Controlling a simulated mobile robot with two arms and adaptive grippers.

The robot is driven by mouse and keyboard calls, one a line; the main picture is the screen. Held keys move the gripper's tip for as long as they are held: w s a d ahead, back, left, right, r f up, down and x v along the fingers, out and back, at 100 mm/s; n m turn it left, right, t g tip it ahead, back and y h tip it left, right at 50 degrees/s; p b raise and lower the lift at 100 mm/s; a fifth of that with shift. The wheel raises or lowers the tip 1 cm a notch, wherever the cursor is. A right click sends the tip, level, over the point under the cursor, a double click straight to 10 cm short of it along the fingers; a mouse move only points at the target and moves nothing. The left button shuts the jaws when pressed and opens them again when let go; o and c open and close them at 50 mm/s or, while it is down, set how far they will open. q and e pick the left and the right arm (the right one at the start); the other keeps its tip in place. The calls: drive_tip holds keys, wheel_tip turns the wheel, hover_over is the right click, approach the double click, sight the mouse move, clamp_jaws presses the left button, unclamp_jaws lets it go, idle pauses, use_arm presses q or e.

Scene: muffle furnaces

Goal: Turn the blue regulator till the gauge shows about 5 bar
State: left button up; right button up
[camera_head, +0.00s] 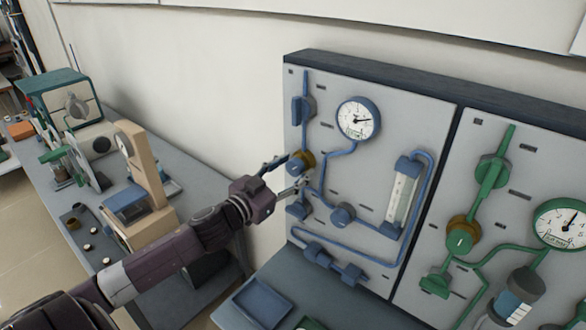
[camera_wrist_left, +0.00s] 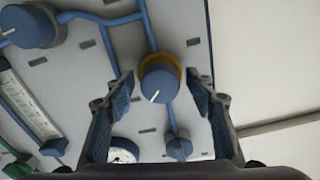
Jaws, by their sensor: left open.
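The blue regulator (camera_head: 295,167) is a round blue knob with a white mark and a brass-coloured collar, on the left grey panel. It also shows in the left wrist view (camera_wrist_left: 159,84), with its mark pointing down and slightly left. My left gripper (camera_head: 287,174) is open at the regulator. In the left wrist view its fingers (camera_wrist_left: 160,80) stand on either side of the knob, with a gap on each side. The blue-rimmed gauge (camera_head: 358,118) is above right of the regulator. Its needle points right; its numbers are too small to read. It is partly hidden in the left wrist view (camera_wrist_left: 122,152).
Blue pipes, a flow tube (camera_head: 402,195) and another blue knob (camera_head: 342,214) are on the same panel. A green-piped panel (camera_head: 500,230) with its own gauge (camera_head: 562,223) stands to the right. A blue tray (camera_head: 262,304) lies below. A bench with devices is at left.

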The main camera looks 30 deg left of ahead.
use_arm(q)
drive_tip(key=c, duration=1.2)
drive_tip(key=shift+o, duration=0.2)
drive_tip(key=shift+m+p, duration=0.55)
drive_tip(key=shift+m, duration=0.95)
drive_tip(key=o, duration=1.2)
drive_tip(key=shift+c, duration=0.2)
drive_tip(key=shift+s, duration=0.1)
drive_tip(key=shift+s, duration=0.6)
drive_tip(key=s, duration=1)
drive_tip(key=shift+s+a, duration=0.3)
drive_tip(key=shift+a, duration=0.15)
